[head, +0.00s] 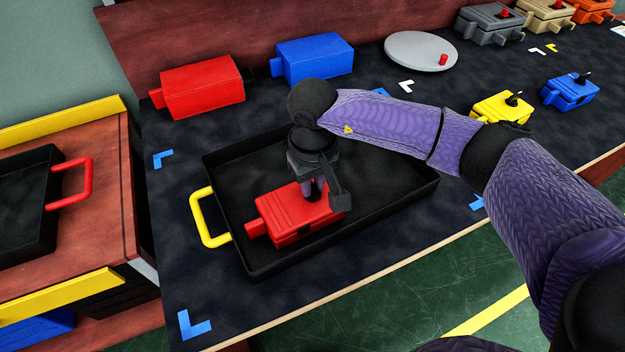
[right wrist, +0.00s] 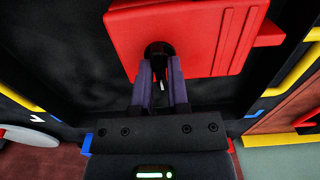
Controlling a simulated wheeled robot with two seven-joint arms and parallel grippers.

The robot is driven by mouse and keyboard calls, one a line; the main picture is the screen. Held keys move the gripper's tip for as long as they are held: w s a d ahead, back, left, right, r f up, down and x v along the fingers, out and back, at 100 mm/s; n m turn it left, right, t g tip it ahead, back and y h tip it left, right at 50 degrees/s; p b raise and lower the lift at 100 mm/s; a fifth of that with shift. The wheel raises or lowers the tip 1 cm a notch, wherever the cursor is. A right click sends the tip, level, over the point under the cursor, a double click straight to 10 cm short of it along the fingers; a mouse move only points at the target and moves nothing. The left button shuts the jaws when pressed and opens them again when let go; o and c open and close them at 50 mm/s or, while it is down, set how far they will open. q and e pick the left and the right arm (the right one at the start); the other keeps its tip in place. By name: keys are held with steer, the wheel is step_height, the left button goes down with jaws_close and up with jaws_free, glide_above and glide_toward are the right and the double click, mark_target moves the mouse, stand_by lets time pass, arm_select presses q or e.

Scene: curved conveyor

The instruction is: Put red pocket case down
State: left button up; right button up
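The red pocket case (head: 299,217) is inside the black tray (head: 405,190) with the yellow handle, in its front left half. It is a flat box with a tab on its left side. It looks level and at or just above the tray floor; I cannot tell if it touches. My right gripper (head: 316,190) points down over it. In the right wrist view the gripper's fingers (right wrist: 162,82) close around the black knob (right wrist: 160,52) on the red face of the case (right wrist: 195,35). My left gripper is not in view.
A red box (head: 202,87) and a blue box (head: 314,58) stand behind the tray. A grey disc (head: 420,51) lies further right. A yellow case (head: 502,108) and a blue case (head: 570,92) stand at right. Another black tray (head: 25,205) sits at left. The tray's back half is clear.

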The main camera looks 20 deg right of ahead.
steer(key=o, duration=0.3)
steer(key=shift+r, duration=0.2)
step_height(320, 180, up, 12)
steer(key=p, duration=0.3)
steer(key=shift+p, duration=0.3)
